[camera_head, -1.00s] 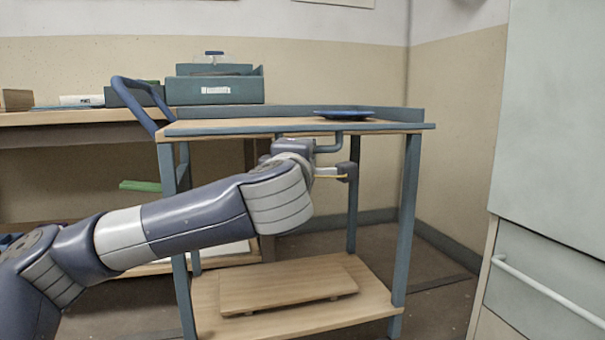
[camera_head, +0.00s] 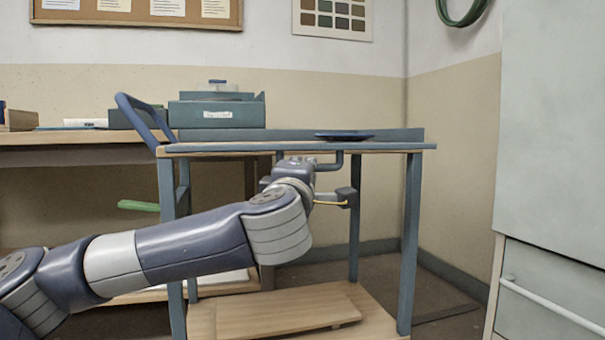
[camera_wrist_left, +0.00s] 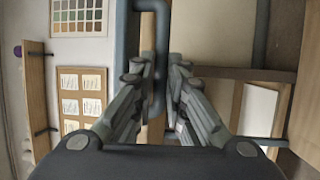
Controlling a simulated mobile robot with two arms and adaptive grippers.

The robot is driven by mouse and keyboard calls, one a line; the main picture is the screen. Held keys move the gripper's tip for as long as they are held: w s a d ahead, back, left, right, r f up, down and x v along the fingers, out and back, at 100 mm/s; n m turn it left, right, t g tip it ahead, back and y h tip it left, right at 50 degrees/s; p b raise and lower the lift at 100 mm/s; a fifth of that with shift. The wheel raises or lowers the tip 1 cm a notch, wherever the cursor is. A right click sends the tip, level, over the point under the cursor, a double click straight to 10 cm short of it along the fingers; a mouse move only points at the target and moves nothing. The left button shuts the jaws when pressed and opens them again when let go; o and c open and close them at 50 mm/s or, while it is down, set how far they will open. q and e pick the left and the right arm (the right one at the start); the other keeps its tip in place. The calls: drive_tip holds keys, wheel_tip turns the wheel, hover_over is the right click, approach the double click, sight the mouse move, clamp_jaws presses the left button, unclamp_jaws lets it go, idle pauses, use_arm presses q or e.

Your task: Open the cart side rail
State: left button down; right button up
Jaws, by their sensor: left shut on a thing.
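The cart (camera_head: 412,240) has blue-grey legs, a wooden top and a wooden lower shelf, and stands in the middle of the head view. A blue-grey bent bar (camera_head: 339,160), which looks like the side rail's handle, hangs just under the near edge of the top. My left gripper (camera_head: 310,168) reaches in from the left under that edge. In the left wrist view, the gripper (camera_wrist_left: 164,78) is shut on the bar (camera_wrist_left: 158,45), with a finger on each side. Its fingertips are partly hidden in the head view. My right gripper is not in view.
A blue plate (camera_head: 344,136) lies on the cart top. A blue push handle (camera_head: 138,118) rises at the cart's left end. A bench with a teal box (camera_head: 190,115) stands behind left. A pale cabinet (camera_head: 545,130) stands at the right, with open floor between it and the cart.

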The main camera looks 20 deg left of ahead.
use_arm(q)
drive_tip(key=c, duration=1.9)
unclamp_jaws()
drive_tip(key=shift+s, duration=0.1)
drive_tip(key=v, duration=1.2)
drive_tip(key=shift+d+f, duration=0.1)
